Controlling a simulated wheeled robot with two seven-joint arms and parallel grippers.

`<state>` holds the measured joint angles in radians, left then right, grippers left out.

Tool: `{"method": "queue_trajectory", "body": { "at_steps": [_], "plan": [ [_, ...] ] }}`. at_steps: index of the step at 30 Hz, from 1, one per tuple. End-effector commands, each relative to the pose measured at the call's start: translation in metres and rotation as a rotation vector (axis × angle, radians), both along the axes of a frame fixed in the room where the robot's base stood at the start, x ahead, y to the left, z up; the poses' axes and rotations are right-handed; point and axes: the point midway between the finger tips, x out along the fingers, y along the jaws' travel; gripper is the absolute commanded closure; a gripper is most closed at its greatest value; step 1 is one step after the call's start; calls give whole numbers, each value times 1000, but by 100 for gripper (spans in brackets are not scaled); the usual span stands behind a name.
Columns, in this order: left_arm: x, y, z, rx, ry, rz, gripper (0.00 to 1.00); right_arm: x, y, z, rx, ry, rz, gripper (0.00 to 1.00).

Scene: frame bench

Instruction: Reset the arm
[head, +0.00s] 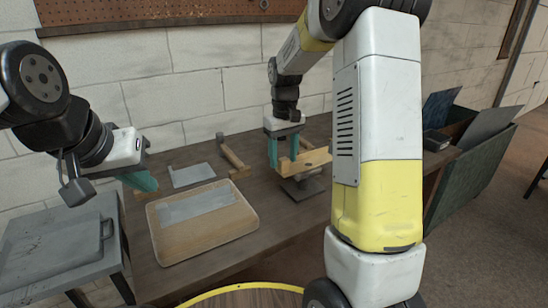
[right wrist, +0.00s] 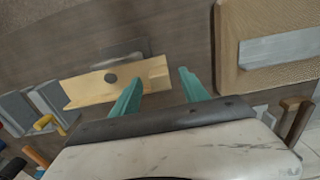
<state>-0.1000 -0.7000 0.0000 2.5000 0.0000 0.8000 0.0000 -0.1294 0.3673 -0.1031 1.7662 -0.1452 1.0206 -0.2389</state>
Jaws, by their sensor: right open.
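My right gripper (head: 284,152) is open over the bench. In the right wrist view its two teal fingers (right wrist: 158,84) stand wide apart with nothing gripped. A light wooden piece with a dark hole (head: 312,162) lies on a grey metal block (head: 300,188). The wooden piece also shows in the right wrist view (right wrist: 90,86). One finger overlaps it near its end there; I cannot tell whether they touch. My left gripper (head: 142,182) is at the bench's left end, seen from the side, with teal fingers. Its opening is not clear.
A wooden board (head: 170,245) with a grey metal plate (head: 196,203) lies on the brown bench (head: 250,265). Behind it are another grey plate (head: 192,175) and a wooden-handled tool (head: 232,155). A green bin (head: 480,170) with panels stands right. A grey case (head: 55,250) is at left.

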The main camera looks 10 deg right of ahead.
Motion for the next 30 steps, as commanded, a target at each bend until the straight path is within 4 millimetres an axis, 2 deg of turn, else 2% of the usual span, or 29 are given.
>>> {"method": "queue_trajectory", "body": {
  "at_steps": [3, 10, 14, 17, 22, 27, 30],
  "plan": [
    [0, 0, 0, 0, 0, 0, 100, 1, 0, 23, 1, -5, 0, 48],
    [0, 0, 0, 0, 0, 0, 100, 0, 0, 51, 1, -4, -1, 48],
    [0, 0, 0, 0, 0, 0, 100, -13, 0, 68, 17, -33, -17, 48],
    [0, 0, 0, 0, 0, 0, 100, -38, 0, 88, 46, -89, -46, 48],
    [0, 0, 0, 0, 0, 0, 100, -98, 4, 120, 114, -213, -115, 48],
    [0, 0, 0, 0, 0, 0, 100, -160, 10, 133, 181, -335, -182, 48],
    [0, 0, 0, 0, 0, 0, 100, -192, 14, 133, 216, -398, -219, 48]
  ]
}}
